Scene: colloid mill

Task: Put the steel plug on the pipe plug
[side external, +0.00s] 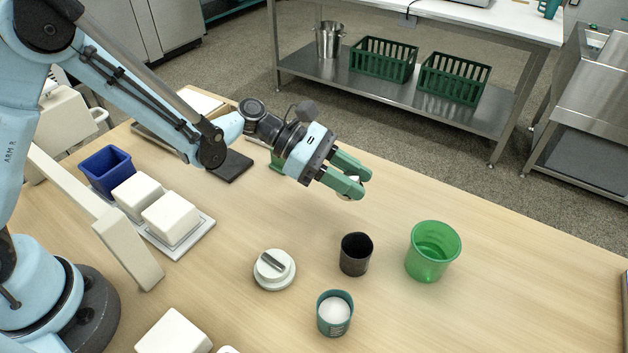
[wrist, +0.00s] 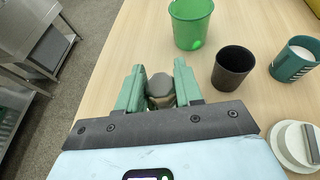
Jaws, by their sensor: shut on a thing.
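My gripper (side external: 360,182) is at the end of the outstretched arm, above the far part of the table, with green fingers. In the wrist view it is shut on a small grey, round-topped piece (wrist: 160,85) with a brownish lower part, probably the steel plug. The fingers hide much of this piece in the side view. A white round disc (side external: 263,281) with a grey bar across its top lies on the table, nearer the arm's base than the gripper. I cannot tell whether it is the pipe plug; nothing else is clearly one.
A black cup (side external: 356,262), a green bucket (side external: 432,262) and a teal cup (side external: 334,327) with white contents stand near the disc. A blue bin (side external: 103,178) and white blocks (side external: 170,218) are at the left. The wooden table (side external: 520,270) is clear at the right.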

